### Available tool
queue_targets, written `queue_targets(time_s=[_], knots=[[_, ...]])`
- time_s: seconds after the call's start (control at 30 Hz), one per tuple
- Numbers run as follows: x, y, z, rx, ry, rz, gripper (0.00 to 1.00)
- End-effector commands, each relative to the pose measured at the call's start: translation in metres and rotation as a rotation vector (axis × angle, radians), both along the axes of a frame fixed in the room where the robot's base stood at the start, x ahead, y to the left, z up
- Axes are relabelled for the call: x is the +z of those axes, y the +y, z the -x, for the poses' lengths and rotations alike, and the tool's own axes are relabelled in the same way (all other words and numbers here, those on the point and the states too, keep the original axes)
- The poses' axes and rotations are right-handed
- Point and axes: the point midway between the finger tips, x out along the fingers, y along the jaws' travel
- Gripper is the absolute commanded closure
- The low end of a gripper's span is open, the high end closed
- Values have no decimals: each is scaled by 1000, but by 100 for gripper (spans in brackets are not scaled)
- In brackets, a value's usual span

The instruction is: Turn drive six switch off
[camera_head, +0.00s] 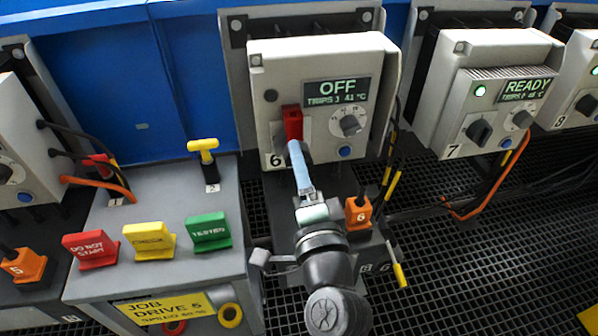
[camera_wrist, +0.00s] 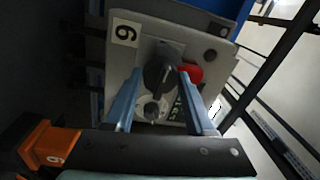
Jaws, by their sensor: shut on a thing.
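Drive six (camera_head: 265,85) is a pale box with a "6" label and a display (camera_head: 338,91) reading OFF. My gripper (camera_head: 297,148) reaches its lower left front, and its fingers hide the switch in the head view. In the wrist view the black drive six switch (camera_wrist: 157,72) stands between the two blue-grey fingertips of my gripper (camera_wrist: 160,77), which is shut on it. A red piece (camera_head: 292,122) sits on the box just above the fingertips; it also shows beside the right finger in the wrist view (camera_wrist: 191,71).
Drive 7 (camera_head: 450,85) stands to the right and reads READY. A grey cabinet (camera_head: 165,205) at left carries red, yellow and green tags and a yellow-handled piece (camera_head: 203,148). An orange "6" plug (camera_head: 358,214) is close right of my gripper. Cables hang between the drives.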

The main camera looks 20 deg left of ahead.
Motion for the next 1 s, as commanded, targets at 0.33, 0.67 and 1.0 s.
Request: queue_targets(time_s=[0.33, 0.67, 1.0], knots=[[-1, 0, 0, 0, -37, 56, 100], [-1, 0, 0, 0, -38, 60, 100], [0, 0, 0, 0, -38, 58, 15]])
